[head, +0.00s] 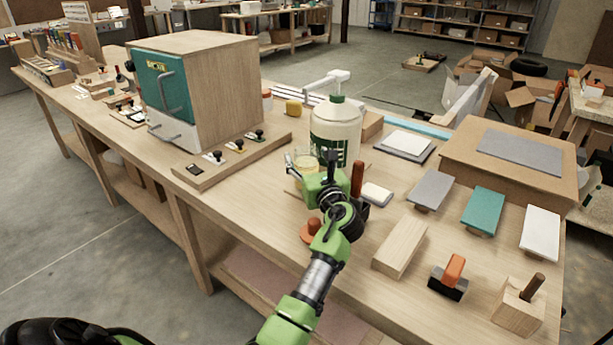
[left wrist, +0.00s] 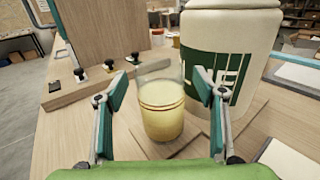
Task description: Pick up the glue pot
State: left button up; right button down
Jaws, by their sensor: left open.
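The glue pot (head: 305,158) looks like a clear glass jar of pale yellow contents. It stands upright on the workbench (head: 255,205). In the left wrist view the glue pot (left wrist: 161,108) is between the two fingers of my left gripper (left wrist: 160,98), with a visible gap on each side. My left gripper (head: 308,168) is open and partly hides the pot in the head view. A large white jug (head: 335,128) with a green label stands close behind and to the right of the pot. My right gripper is not in view.
A wooden cabinet (head: 215,85) with a teal door and a board with small knobs (head: 235,158) stand left of the pot. Wooden blocks (head: 400,248), colored sample plates (head: 482,210) and a raised wooden stand (head: 500,165) occupy the right side.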

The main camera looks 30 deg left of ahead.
pick_arm(q)
jog(key=shift+x, duration=1)
grip_shut()
